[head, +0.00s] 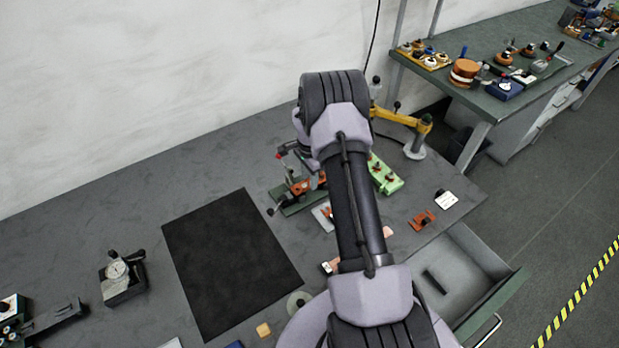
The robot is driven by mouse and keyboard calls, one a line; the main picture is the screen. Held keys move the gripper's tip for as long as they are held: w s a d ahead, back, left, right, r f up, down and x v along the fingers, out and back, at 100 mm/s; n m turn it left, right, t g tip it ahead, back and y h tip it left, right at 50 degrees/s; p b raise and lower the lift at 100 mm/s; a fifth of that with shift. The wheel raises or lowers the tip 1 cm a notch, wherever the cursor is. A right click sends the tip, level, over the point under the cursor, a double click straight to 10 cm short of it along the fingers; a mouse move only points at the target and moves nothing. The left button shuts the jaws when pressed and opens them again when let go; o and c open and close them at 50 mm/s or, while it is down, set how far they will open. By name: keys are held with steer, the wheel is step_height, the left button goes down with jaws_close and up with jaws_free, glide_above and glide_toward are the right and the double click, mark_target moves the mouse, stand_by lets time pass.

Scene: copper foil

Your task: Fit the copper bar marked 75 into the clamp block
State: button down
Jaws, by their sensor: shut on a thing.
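My arm reaches across the right part of the bench, and its wrist bends down behind the upper link. My gripper is hidden behind the arm, so its fingers and anything in them do not show. A clamp fixture (293,207) with a dark green base, lever handles and orange-red parts stands just left of the arm; I cannot tell for sure whether it is the clamp block. A small copper-coloured piece (388,232) lies right of the arm, and another (333,266) shows at the arm's left edge. No mark 75 is readable.
A black mat (232,265) covers the middle bench. Right of the arm are a green block (385,175), an orange-red part (423,220), a white card (446,199) and an open drawer (465,265). A yellow jointed stand (415,125) rises behind.

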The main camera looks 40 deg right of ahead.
steer(key=shift+f+b, duration=0.55)
steer(key=shift+b, duration=0.15)
stand_by(0.9)
steer(key=c, duration=1.3)
jaws_free()
steer(key=shift+o, duration=0.2)
steer(key=shift+r, duration=0.2)
steer(key=shift+r+p, duration=0.45)
steer(key=shift+r, duration=0.9)
steer(key=o, duration=0.6)
